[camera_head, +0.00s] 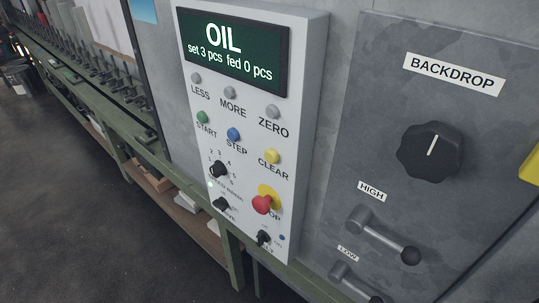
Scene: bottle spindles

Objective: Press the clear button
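The clear button is a yellow round button (272,156) on the white control panel (245,113), with the label CLEAR below it. It sits below the grey ZERO button (273,111) and to the right of the blue STEP button (233,134). The display (232,52) at the top of the panel reads "OIL, set 3 pcs fed 0 pcs". Neither of my grippers shows in the head view.
A red stop button (263,204) on a yellow base is below the clear button, among black knobs. To the right, a grey panel carries the BACKDROP knob (430,152) and a HIGH lever (382,236). A green bench (127,165) runs along the left.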

